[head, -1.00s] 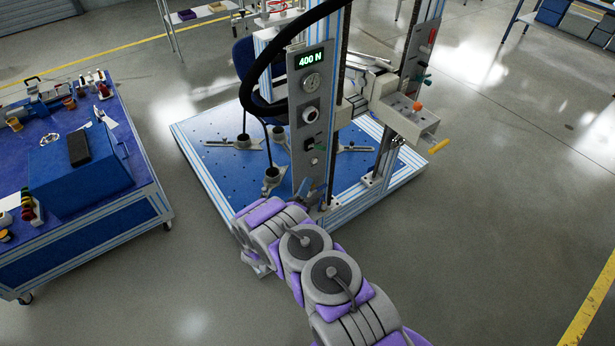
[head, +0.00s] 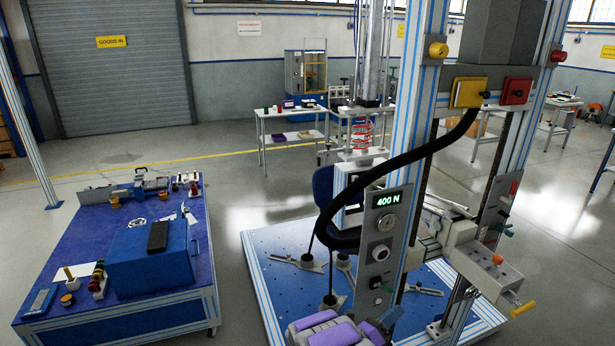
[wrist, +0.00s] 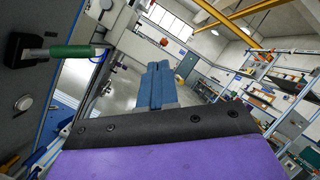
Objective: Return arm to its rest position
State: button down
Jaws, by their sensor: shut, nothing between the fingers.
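My gripper (wrist: 159,68) shows in the wrist view as two blue fingers side by side, shut and empty. A purple and black part of my arm fills the bottom of that view. In the head view my folded arm, grey with purple pads, shows at the bottom edge, in front of the test rig's control panel (head: 381,240). The panel reads 400 N. Whether my arm touches the rig cannot be told.
The chair test rig (head: 415,130) stands close ahead, with a black hose (head: 395,170) and a blue perforated base (head: 275,240). A green handle (wrist: 72,51) is near the gripper at left. A blue bench (head: 95,245) stands left, with open floor between.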

jog(key=s+d+r+m+g+h, duration=0.1)
jog(key=s+d+r+m+g, duration=0.8)
jog(key=r, duration=0.3)
jog(key=s+r+m+g+y, duration=0.3)
jog(key=s+m+g, duration=0.15)
jog(key=s, duration=0.35)
jog(key=s+r+m+g+y, duration=0.2)
jog(key=s+r+m+g, duration=0.15)
jog(key=s+m, duration=0.3)
jog(key=s+a+r+m+y, duration=0.1)
jog(key=s+a+m+y, duration=0.25)
jog(key=s, duration=0.35)
jog(key=s+a+m+y, duration=0.2)
jog(key=s+m+y, duration=0.15)
jog(key=s, duration=0.25)
jog(key=s+a+r+m+t+y, duration=0.1)
jog(key=s+a+m+t+y, duration=0.3)
jog(key=s+a+y, duration=0.4)
jog(key=shift+s+a+m, duration=0.4)
jog(key=shift+a+m, duration=0.5)
jog(key=shift+a, duration=2.55)
